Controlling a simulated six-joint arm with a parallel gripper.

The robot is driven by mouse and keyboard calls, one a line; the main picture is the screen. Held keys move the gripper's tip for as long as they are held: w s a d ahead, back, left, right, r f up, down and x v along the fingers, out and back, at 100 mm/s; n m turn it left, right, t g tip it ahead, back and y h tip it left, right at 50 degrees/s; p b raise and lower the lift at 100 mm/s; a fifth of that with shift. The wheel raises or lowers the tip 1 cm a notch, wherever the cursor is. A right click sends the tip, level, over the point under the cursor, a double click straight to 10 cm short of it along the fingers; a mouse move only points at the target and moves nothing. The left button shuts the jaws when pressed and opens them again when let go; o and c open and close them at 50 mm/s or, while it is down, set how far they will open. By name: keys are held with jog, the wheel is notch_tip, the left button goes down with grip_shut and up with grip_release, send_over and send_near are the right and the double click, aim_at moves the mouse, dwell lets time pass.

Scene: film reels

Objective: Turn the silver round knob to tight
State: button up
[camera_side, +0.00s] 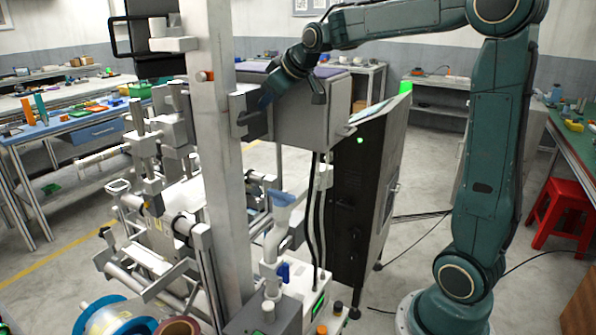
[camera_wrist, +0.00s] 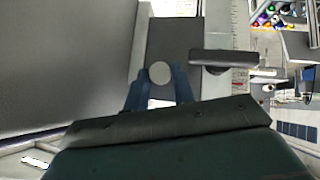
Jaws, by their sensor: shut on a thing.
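The silver round knob (camera_wrist: 160,73) shows in the wrist view as a pale disc in front of a dark grey block. My gripper (camera_wrist: 160,82) has its two blue fingers closed on the knob, one on each side. In the side view my gripper (camera_side: 264,103) reaches behind the grey upright post, next to the grey box on the machine. The knob is hidden there by the post and my gripper. The knob's turn angle cannot be told.
A grey box (camera_side: 310,110) sits close to the right of my gripper. The tall grey post (camera_side: 215,150) stands in front of it. A dark bar handle (camera_wrist: 224,57) lies just right of the knob. A black cabinet (camera_side: 360,200) stands below right.

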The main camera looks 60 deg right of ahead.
jog(key=o, duration=0.7)
jog(key=shift+r, duration=0.1)
jog(key=v, duration=1.3)
jog(key=shift+s, duration=0.35)
jog(key=shift+a+r, duration=0.1)
jog(key=shift+r, duration=0.05)
